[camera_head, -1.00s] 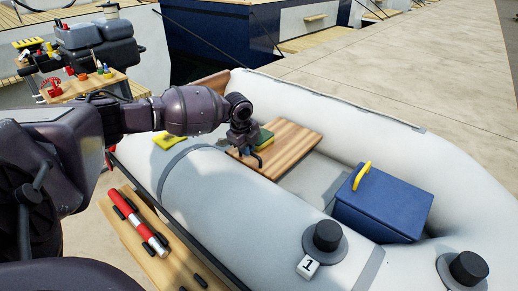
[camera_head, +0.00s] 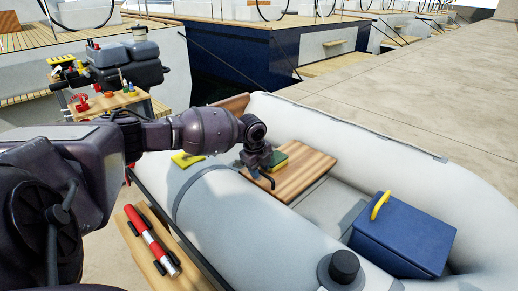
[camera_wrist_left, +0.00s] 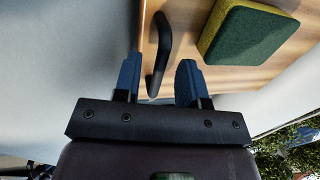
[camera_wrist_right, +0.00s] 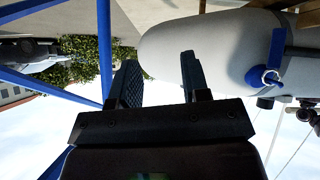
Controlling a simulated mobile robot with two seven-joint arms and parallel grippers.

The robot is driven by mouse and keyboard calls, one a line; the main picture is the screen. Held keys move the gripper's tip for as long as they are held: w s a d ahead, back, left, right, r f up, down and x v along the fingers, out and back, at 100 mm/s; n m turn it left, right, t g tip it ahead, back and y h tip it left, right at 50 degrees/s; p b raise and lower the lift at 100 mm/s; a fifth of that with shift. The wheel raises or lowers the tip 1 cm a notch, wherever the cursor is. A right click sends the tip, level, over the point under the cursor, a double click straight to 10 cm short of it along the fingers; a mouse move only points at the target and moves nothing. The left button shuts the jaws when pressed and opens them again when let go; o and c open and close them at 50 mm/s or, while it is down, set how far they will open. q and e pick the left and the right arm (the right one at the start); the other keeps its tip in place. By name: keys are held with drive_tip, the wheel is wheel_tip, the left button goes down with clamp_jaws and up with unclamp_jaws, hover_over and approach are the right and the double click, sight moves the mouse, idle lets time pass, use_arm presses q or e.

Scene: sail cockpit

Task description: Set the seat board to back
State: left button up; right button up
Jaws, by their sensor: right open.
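The seat board (camera_head: 305,177) is a striped wooden plank lying across the grey inflatable boat. A dark bent handle (camera_wrist_left: 160,50) stands on the board in the left wrist view. My left gripper (camera_head: 263,172) is at the board's left end. In the left wrist view the fingers of my left gripper (camera_wrist_left: 158,85) are apart, with the handle's end between them and a gap visible to the right finger. Contact with the left finger is unclear. My right gripper (camera_wrist_right: 160,82) is open and empty beside a grey tube, outside the head view.
A green and yellow sponge (camera_wrist_left: 245,35) lies on the board near the handle. A blue box (camera_head: 402,240) with a yellow handle stands in the boat at the right. A yellow cloth (camera_head: 187,159) lies on the near tube. A red and white cylinder (camera_head: 152,243) rests on a wooden plank.

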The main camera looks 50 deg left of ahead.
use_arm(q)
drive_tip(key=shift+r, duration=0.35)
wheel_tip(320, 180, up, 10)
drive_tip(key=s+p, duration=0.2)
drive_tip(key=p, duration=0.1)
drive_tip(key=shift+p, duration=0.3)
use_arm(e)
drive_tip(key=shift+s+d+m+g, duration=0.3)
drive_tip(key=shift+s+d+m, duration=0.15)
drive_tip(key=shift+s+m, duration=0.25)
drive_tip(key=shift+r, duration=0.2)
